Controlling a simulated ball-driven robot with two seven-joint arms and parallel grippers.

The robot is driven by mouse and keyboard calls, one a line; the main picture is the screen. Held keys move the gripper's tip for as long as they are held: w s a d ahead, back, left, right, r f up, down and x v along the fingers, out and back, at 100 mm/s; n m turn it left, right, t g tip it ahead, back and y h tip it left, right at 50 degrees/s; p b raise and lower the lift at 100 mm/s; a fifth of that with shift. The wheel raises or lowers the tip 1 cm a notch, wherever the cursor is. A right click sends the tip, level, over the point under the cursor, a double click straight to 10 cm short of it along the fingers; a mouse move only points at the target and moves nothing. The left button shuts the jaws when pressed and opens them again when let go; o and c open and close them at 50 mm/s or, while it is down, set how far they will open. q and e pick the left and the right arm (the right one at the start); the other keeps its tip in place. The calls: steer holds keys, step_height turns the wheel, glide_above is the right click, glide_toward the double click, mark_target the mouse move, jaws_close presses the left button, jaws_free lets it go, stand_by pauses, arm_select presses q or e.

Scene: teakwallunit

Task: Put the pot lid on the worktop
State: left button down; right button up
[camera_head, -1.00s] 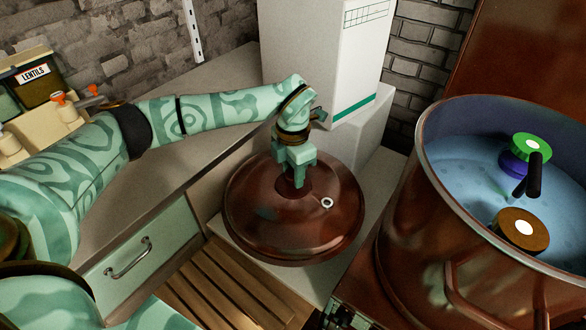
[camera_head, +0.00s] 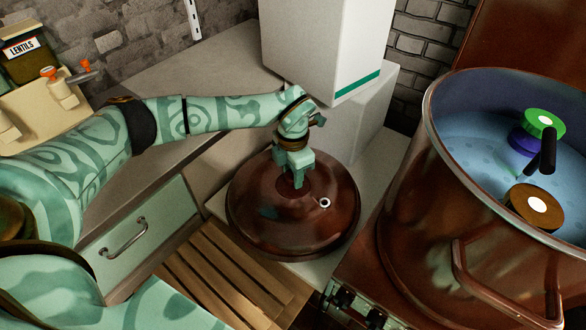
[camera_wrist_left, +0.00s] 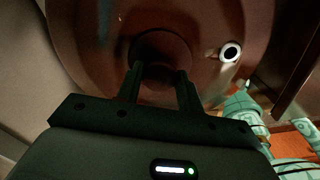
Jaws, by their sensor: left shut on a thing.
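The pot lid (camera_head: 268,221) is a round, reddish-brown copper disc with a small white-ringed hole near its right side. My left gripper (camera_head: 291,180) is over its middle, shut on the lid's knob, which the fingers mostly hide. In the left wrist view the lid (camera_wrist_left: 92,45) fills the upper part and my left gripper's fingers (camera_wrist_left: 160,85) reach its centre. The lid is at the pale worktop (camera_head: 222,204) beside the white boxes; I cannot tell whether it touches the surface. My right gripper is not in view.
A large copper pot (camera_head: 420,200) with blue liquid and floating coloured discs stands at the right. White boxes (camera_head: 325,45) stand behind the lid. A slatted wooden board (camera_head: 225,275) lies in front. Grey worktop (camera_head: 190,75) at the back left is clear.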

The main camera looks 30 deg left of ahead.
arm_select(q)
steer(key=shift+f, duration=0.45)
stand_by(0.5)
steer(key=c, duration=0.8)
jaws_free()
steer(key=shift+c, duration=0.2)
step_height(320, 180, up, 16)
steer(key=p, duration=0.3)
steer(key=shift+r, duration=0.15)
